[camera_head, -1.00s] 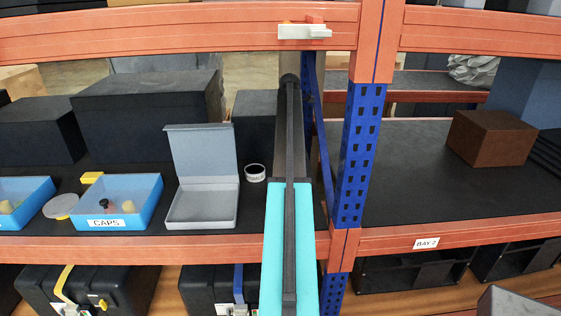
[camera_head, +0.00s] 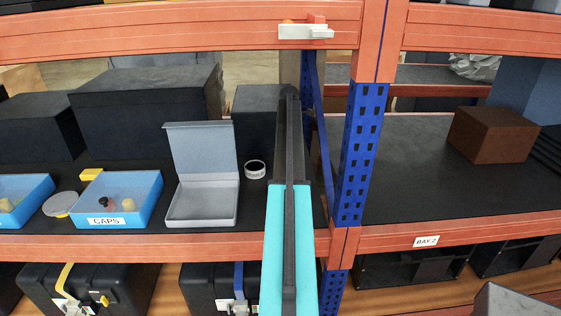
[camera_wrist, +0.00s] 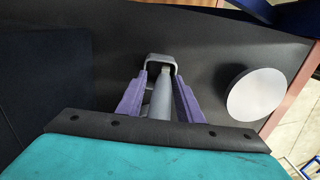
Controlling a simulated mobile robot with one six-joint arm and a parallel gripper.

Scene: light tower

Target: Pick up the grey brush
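In the wrist view, the grey brush (camera_wrist: 160,100) lies between the two purple fingers of my gripper (camera_wrist: 159,72). Its pale grey shaft runs toward my palm. A darker grey arched piece (camera_wrist: 161,60) sits at the fingertips; I cannot tell whether it is part of the brush. The fingers stand apart, with narrow gaps showing beside the shaft, so the gripper looks open around it. In the head view, my arm hides the brush and the fingers.
In the head view, an open grey box (camera_head: 203,205), a black-and-white roll (camera_head: 255,170) and a blue CAPS bin (camera_head: 150,205) stand left of my arm. A blue upright (camera_head: 359,150) stands close on its right. A pale disc (camera_wrist: 256,93) lies right of my gripper in the wrist view.

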